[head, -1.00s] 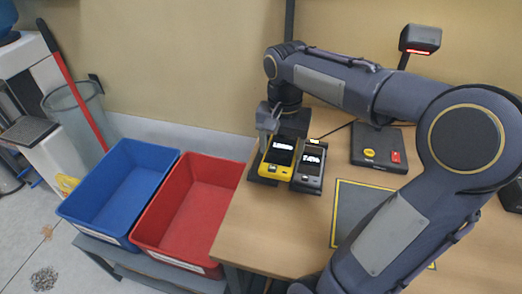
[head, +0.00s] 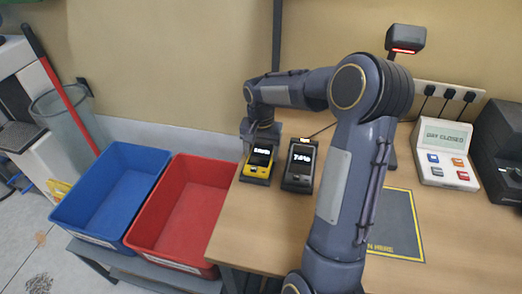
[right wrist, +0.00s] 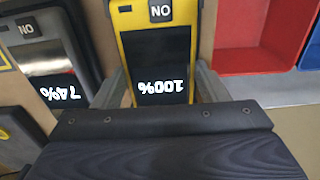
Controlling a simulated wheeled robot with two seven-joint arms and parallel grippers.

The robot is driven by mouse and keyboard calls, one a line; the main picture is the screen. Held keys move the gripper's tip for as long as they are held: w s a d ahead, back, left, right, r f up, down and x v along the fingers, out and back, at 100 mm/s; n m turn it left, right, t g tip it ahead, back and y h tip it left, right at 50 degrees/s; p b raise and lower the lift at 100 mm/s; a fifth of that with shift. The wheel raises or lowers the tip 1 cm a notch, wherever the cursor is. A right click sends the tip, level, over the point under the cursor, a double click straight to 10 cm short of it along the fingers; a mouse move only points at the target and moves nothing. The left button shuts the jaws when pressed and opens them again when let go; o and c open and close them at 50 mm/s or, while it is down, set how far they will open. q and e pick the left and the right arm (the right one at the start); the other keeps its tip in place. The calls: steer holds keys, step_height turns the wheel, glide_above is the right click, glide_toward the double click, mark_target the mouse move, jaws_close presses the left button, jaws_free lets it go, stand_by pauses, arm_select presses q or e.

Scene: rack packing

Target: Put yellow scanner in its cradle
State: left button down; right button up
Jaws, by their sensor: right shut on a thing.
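The yellow scanner (head: 257,170) is at the back left of the table in the head view, with its lit screen up. A dark cradle (head: 253,181) shows as a rim at its front edge; I cannot tell if the scanner is fully seated. My right gripper (head: 261,144) is shut on the scanner's far end. In the right wrist view its fingers flank the yellow scanner (right wrist: 125,50), whose screen reads 100%. My left gripper is not in view.
A grey scanner (head: 301,174) sits just right of the yellow one, with a gap between. A red bin (head: 190,212) and a blue bin (head: 112,195) stand left of the table. A terminal (head: 447,160) is at the right. The front left tabletop is clear.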

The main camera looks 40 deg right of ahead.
mark_target(261, 154)
steer(key=o, duration=1.2)
steer(key=shift+c, duration=0.2)
step_height(261, 154, up, 12)
steer(key=s+a+r+n+t, duration=0.2)
steer(key=s+a, duration=0.3)
steer(key=s, duration=0.1)
steer(key=s+a+f+n+t+y, duration=0.1)
steer(key=s+a+f+n+y, duration=0.1)
steer(key=s+a, duration=0.4)
steer(key=s+a+f+n+t+y, duration=0.1)
steer(key=s+a+f+n+t, duration=0.1)
steer(key=s+a, duration=0.4)
steer(key=s+f+n, duration=0.1)
steer(key=s+n, duration=0.1)
steer(key=s, duration=0.1)
steer(key=shift+s+a+f+n+t+y, duration=0.2)
steer(key=shift+s+a+n+t+y, duration=0.1)
steer(key=shift+s+y, duration=0.1)
